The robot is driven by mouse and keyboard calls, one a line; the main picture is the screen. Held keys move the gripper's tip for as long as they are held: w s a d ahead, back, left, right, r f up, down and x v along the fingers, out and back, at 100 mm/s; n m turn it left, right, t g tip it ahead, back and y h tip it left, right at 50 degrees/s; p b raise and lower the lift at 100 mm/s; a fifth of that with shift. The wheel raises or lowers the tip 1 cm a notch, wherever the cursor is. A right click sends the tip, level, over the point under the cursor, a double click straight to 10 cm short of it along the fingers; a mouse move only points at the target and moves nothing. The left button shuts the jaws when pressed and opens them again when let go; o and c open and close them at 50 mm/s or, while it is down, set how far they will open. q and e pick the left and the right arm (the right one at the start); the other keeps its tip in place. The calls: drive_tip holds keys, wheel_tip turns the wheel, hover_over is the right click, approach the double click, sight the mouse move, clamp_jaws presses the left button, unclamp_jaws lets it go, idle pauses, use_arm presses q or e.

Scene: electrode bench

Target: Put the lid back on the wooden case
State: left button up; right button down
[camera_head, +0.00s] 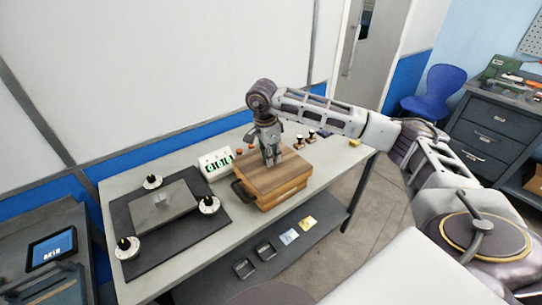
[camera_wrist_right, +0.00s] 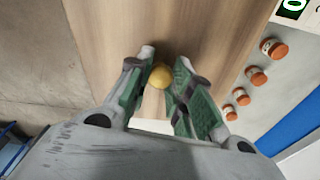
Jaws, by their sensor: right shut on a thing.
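The wooden case (camera_head: 285,199) stands on the bench, right of the dark mat, with a dark handle on its left side. The wooden lid (camera_head: 256,181) lies over its top; I cannot tell whether it is fully seated. My right gripper (camera_head: 271,160) points down over the lid. In the wrist view the right gripper (camera_wrist_right: 160,82) is shut on the lid's round brass knob (camera_wrist_right: 164,76), with the lid's pale wood grain (camera_wrist_right: 190,20) around it. My left gripper is not in view.
A white box with a green display (camera_head: 215,163) stands left of the case. Several small jars (camera_head: 311,136) stand behind it. A dark mat (camera_head: 140,252) with a grey plate and round knobs lies at the left.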

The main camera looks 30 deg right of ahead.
drive_tip(key=c, duration=1.2)
unclamp_jaws()
drive_tip(key=shift+o, duration=0.5)
drive_tip(key=o, duration=1.1)
drive_tip(key=shift+r+p, duration=1.95)
drive_tip(key=shift+r, duration=1.55)
clamp_jaws()
